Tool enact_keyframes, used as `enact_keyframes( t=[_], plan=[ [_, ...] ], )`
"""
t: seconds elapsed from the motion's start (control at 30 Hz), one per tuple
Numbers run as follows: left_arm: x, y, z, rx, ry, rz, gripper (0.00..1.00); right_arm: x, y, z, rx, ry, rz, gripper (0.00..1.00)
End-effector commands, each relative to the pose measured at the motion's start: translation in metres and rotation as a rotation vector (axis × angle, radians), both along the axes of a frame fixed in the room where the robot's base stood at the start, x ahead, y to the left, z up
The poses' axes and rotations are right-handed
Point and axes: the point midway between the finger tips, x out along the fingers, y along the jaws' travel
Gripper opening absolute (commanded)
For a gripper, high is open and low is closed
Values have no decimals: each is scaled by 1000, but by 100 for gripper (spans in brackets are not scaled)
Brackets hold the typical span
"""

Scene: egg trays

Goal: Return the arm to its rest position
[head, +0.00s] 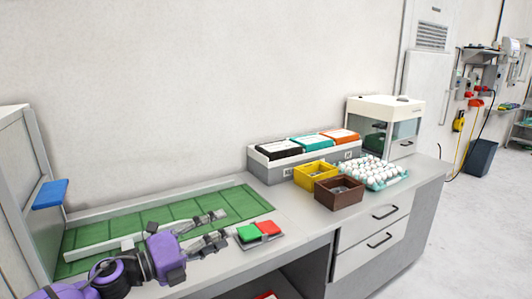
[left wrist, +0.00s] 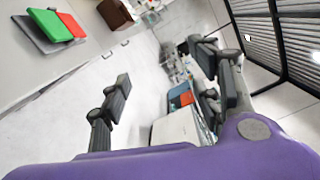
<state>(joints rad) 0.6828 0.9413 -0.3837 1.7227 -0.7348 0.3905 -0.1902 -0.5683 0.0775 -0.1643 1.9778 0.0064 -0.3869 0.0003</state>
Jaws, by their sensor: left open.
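My left gripper (head: 218,227) is open and empty in the head view. Its purple arm comes in from the lower left, over the front of the green mat (head: 75,240). The fingers point right, just left of a grey plate with a green pad (head: 249,233) and a red pad (head: 268,227). In the left wrist view the left gripper (left wrist: 165,90) has its two dark fingers wide apart, with nothing between them. My right gripper is not in view.
A turquoise tray (head: 400,176) of white eggs stands on the counter at the right, beside a brown box (head: 339,199) and a yellow box (head: 313,181). A grey holder (head: 258,170) with coloured boxes and a white cabinet (head: 395,108) stand behind. A white panel rises at the far left.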

Motion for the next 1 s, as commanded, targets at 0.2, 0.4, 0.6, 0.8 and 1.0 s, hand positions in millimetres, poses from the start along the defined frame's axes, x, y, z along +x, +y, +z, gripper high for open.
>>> enact_keyframes(
  t=[0.2,0.4,0.6,0.8,1.0],
  plan=[
    [-43,41,-104,-608,542,424,58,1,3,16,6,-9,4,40],
    [-138,72,-219,-983,975,775,58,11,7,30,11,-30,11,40],
    [-266,78,-301,-1265,1292,1068,58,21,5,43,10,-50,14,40],
    [-377,78,-336,-1434,1408,1265,58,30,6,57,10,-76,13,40],
    [-425,80,-350,-1451,1441,1353,58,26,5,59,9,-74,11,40]
  ],
)
